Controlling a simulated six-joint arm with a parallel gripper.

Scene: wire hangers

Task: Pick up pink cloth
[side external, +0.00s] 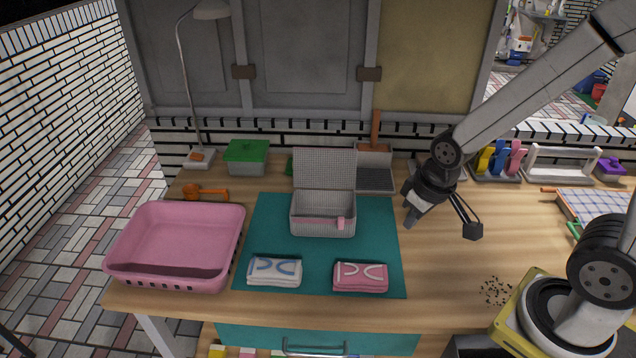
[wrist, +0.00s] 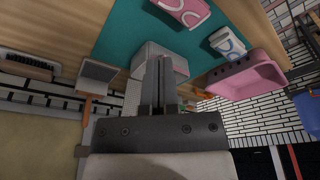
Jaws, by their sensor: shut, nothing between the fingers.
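The folded pink cloth (side external: 360,278) lies on the front right of the teal mat (side external: 265,225); it shows at the top of the wrist view (wrist: 186,10). A folded white cloth with blue marks (side external: 274,272) lies to its left, apart from it, and also shows in the wrist view (wrist: 228,42). My gripper (side external: 411,217) is up above the table near the mat's right edge, behind and to the right of the pink cloth, well apart from it. Its fingers are together and empty in the wrist view (wrist: 159,68).
An open grey basket (side external: 322,222) with a pink band stands mid-mat. A pink tub (side external: 178,240) stands at the left. A green-lidded box (side external: 246,156), a lamp (side external: 198,158) and a dustpan (side external: 375,180) stand behind. The wood right of the mat is mostly clear.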

